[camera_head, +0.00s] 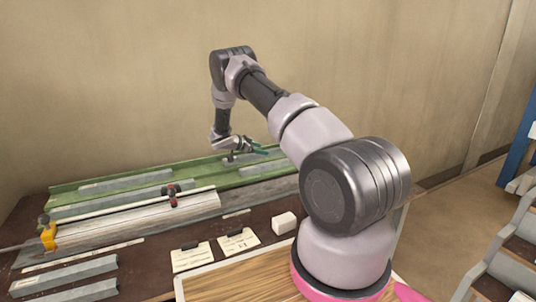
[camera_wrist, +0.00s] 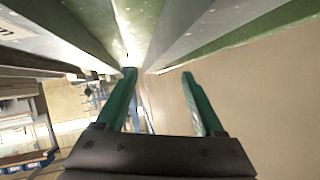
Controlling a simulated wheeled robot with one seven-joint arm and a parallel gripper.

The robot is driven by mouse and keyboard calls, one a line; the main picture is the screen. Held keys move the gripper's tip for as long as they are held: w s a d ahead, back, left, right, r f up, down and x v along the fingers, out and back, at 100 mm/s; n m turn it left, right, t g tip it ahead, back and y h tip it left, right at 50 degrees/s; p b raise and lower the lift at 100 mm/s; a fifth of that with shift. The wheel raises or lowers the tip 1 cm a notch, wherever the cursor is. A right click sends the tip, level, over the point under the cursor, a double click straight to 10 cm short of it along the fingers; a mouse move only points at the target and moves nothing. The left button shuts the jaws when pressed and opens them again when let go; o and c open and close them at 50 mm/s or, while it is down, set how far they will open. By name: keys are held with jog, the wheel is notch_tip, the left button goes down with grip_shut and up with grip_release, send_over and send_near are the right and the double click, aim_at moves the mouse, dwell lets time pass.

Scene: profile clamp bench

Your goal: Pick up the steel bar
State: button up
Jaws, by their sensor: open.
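Several long grey bars lie on the bench; I cannot tell which one is the steel bar. One grey bar (camera_head: 262,169) lies on the green strip at the back right, and my gripper (camera_head: 252,152) is just above it, partly merged with the arm's outline. In the wrist view, my gripper (camera_wrist: 160,75) has two green fingers spread apart with nothing held between them. A pale grey bar face (camera_wrist: 185,30) runs just beyond the fingertips. Whether the fingers touch it is not clear.
Another grey bar (camera_head: 125,182) lies at the back left, and one (camera_head: 65,272) at the front left. A white rod (camera_head: 130,203) with dark red clamps and a yellow clamp (camera_head: 48,237) sits mid-bench. Cards (camera_head: 237,241) and a white block (camera_head: 284,222) lie in front. The wall (camera_head: 120,80) stands close behind.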

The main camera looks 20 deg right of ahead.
jog(key=x, duration=0.4)
jog(key=shift+s+d+f, duration=0.1)
jog(key=shift+d+f, duration=0.05)
jog(key=shift+f, duration=0.1)
grip_shut()
dwell(1.1)
